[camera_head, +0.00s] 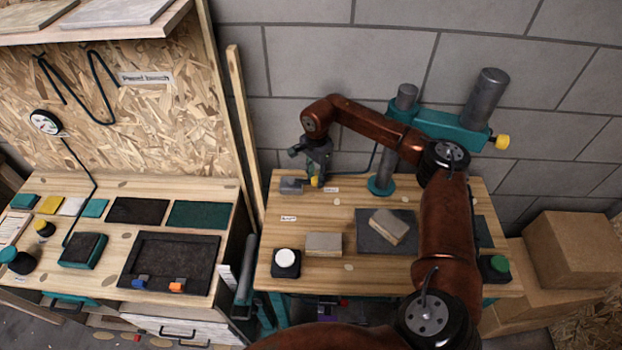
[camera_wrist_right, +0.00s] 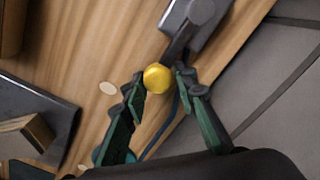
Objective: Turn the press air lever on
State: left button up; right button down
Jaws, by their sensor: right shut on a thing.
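The press air lever has a yellow knob (camera_head: 315,182) on a dark arm and comes off a small grey valve box (camera_head: 291,186) at the back left of the press table. In the right wrist view the yellow knob (camera_wrist_right: 157,78) sits between the fingers, with the lever's dark arm running up to the grey box (camera_wrist_right: 212,14). My right gripper (camera_head: 318,171) reaches down over the lever from above and is shut on it; the right wrist view shows its dark green fingers (camera_wrist_right: 160,88) either side of the knob. My left gripper is not in view.
The press (camera_head: 440,125) with its grey columns stands at the table's back. A beige block (camera_head: 323,244), a white button (camera_head: 286,258) and a green button (camera_head: 499,264) are on the wooden table (camera_head: 345,272). A second bench (camera_head: 105,285) is at left; cardboard boxes (camera_head: 575,250) are at right.

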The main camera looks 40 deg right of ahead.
jog(key=shift+s+a, duration=0.1)
jog(key=shift+a, duration=0.15)
jog(key=c, duration=1.7)
grip_release()
jog(key=shift+o, duration=0.4)
jog(key=shift+d, duration=0.15)
notch_tip(320, 180, up, 12)
